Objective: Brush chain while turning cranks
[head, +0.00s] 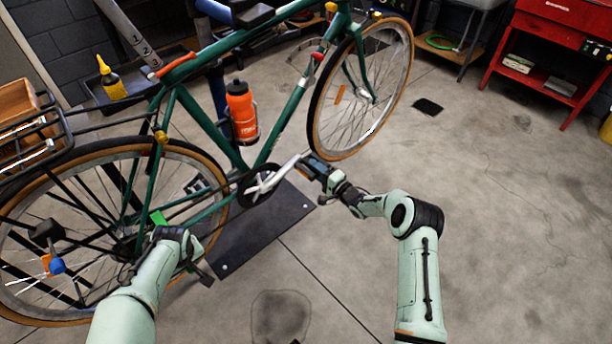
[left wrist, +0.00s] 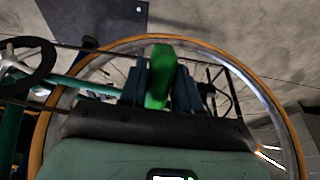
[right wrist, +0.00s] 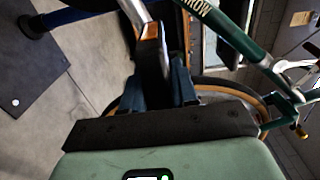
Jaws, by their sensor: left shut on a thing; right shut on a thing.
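The green bike (head: 183,105) is held up above the floor. Its black chainring (head: 258,187) carries a silver crank (head: 272,181). My right gripper (head: 317,169) is shut on the pedal at the crank's end, which points to the right. In the right wrist view the pedal (right wrist: 150,52) sits between the fingers, with the crank (right wrist: 136,12) above it. My left gripper (head: 166,228) is shut on a green brush (head: 157,217) beside the lower rear of the bike. The brush (left wrist: 158,78) also shows between its fingers in the left wrist view. Whether its bristles touch the chain is hidden.
A dark stand plate (head: 262,232) lies on the floor under the cranks. The rear wheel (head: 60,300) is close to my left arm. An orange bottle (head: 241,112) is on the frame. A yellow bottle (head: 111,82) stands in a tray.

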